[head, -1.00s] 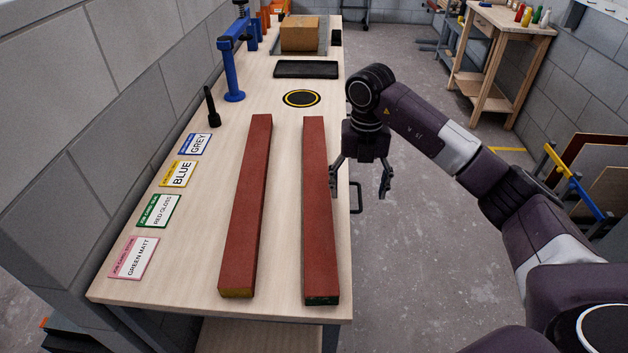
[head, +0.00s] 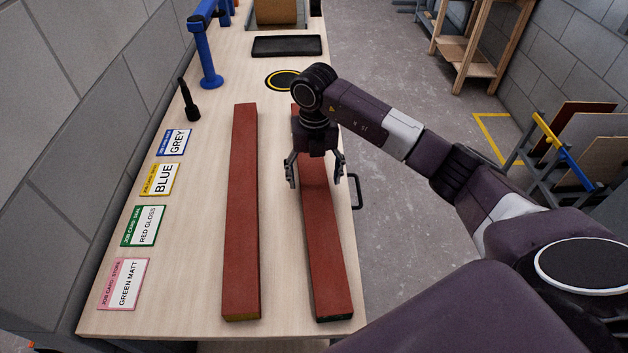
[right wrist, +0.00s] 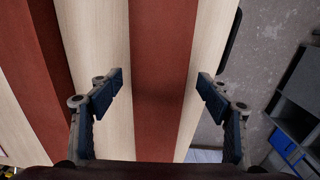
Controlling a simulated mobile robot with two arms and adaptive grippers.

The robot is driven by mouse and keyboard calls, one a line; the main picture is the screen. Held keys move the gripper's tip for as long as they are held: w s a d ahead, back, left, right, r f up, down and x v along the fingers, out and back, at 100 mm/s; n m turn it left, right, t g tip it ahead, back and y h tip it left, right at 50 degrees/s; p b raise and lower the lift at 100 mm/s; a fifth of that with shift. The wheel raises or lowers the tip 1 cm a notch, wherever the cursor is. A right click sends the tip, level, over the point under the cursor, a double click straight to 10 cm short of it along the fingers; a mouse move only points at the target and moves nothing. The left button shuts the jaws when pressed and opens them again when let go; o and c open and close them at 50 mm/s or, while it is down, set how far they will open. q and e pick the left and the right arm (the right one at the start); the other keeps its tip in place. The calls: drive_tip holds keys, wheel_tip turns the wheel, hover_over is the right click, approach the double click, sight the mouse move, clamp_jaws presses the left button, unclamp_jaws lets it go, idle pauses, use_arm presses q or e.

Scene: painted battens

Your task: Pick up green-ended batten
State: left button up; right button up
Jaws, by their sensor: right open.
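Two long red battens lie side by side on the workbench in the head view. The right one, the green-ended batten (head: 326,240), has a dark green near end. The left one, the yellow-ended batten (head: 242,220), has a yellowish near end. My right gripper (head: 315,178) is open above the green-ended batten, with one finger on either side of it. In the right wrist view, the green-ended batten (right wrist: 160,70) runs between the open fingers, with bench showing on both sides and no finger touching it. My left gripper is not in view.
Job cards (head: 143,226) lie along the left of the workbench (head: 195,250). The bench's right edge is close to the green-ended batten.

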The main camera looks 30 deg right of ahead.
drive_tip(key=shift+f, duration=0.7)
drive_tip(key=shift+w+f, duration=0.2)
drive_tip(key=shift+f, duration=0.3)
drive_tip(key=c, duration=1.2)
clamp_jaws()
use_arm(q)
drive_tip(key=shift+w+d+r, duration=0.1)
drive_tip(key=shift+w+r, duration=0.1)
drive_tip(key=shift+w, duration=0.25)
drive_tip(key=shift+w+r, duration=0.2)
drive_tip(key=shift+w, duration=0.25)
use_arm(e)
drive_tip(key=shift+w, duration=0.1)
